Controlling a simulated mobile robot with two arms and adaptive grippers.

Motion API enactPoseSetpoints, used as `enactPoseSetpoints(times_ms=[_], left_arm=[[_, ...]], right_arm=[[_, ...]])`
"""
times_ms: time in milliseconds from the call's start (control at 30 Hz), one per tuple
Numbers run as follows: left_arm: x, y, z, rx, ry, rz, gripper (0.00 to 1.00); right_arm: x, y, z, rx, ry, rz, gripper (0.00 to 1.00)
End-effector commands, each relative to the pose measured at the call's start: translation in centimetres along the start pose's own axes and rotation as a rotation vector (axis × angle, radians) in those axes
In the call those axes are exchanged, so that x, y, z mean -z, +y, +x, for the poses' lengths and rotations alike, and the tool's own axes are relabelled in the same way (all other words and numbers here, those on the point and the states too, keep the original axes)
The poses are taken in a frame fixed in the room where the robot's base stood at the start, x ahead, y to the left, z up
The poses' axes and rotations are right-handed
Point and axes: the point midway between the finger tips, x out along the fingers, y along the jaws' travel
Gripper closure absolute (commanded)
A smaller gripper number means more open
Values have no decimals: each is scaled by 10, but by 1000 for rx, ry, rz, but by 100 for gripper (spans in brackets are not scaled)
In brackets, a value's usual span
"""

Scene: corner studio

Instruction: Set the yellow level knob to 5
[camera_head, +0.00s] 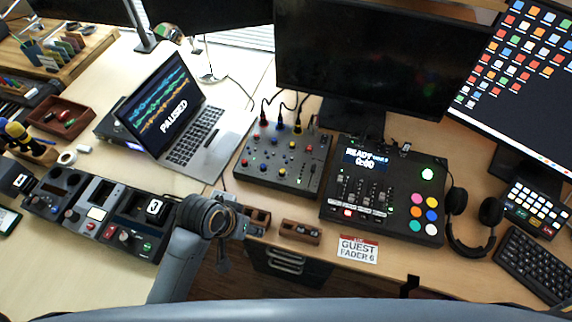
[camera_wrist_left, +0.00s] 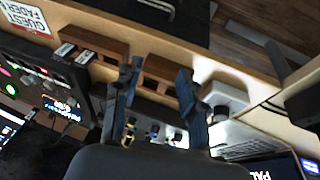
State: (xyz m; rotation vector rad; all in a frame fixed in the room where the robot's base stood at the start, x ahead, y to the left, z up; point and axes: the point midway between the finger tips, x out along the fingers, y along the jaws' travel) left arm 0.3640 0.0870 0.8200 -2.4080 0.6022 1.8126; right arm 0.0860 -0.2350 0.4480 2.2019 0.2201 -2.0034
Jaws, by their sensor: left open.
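A dark mixer box (camera_head: 243,165) with several small coloured knobs stands at the centre of the desk, right of the laptop. Yellow knobs show among red, blue and white ones, but I cannot read their settings or tell which is the level knob. Yellow knobs (camera_wrist_left: 130,132) also show in the left wrist view, partly hidden behind my gripper. My left gripper (camera_wrist_left: 158,70) is open and empty, its two fingers spread above the desk edge. In the head view my left gripper (camera_head: 232,222) hangs near the front edge, in front of the mixer box. My right gripper is out of view.
A laptop (camera_head: 205,140) reads PAUSED. A fader console (camera_head: 326,208) stands right of the mixer, with a GUEST FADER 6 card (camera_head: 358,249) in front. Wooden holders (camera_head: 300,231) line the front edge. A dark control panel (camera_head: 80,225) lies left. Headphones (camera_head: 490,212) lie right.

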Motion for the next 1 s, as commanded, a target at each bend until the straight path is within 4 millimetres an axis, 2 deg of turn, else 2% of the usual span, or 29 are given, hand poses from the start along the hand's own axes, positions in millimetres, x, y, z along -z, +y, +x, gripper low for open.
enactPoseSetpoints(times_ms=[267, 367, 500, 600, 800, 1000], left_arm=[[48, 32, 7, -72, -29, 88, 59], [72, 46, 7, -95, -49, 137, 59], [112, 65, 2, -106, -105, 232, 59], [140, 72, -7, -86, -159, 295, 59], [190, 63, -34, 14, -266, 367, 59], [220, 48, -60, 102, -326, 373, 59]], right_arm=[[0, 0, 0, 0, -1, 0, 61], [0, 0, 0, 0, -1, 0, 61], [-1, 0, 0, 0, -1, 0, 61], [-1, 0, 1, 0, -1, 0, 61], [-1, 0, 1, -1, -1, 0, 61], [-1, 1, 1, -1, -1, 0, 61]])
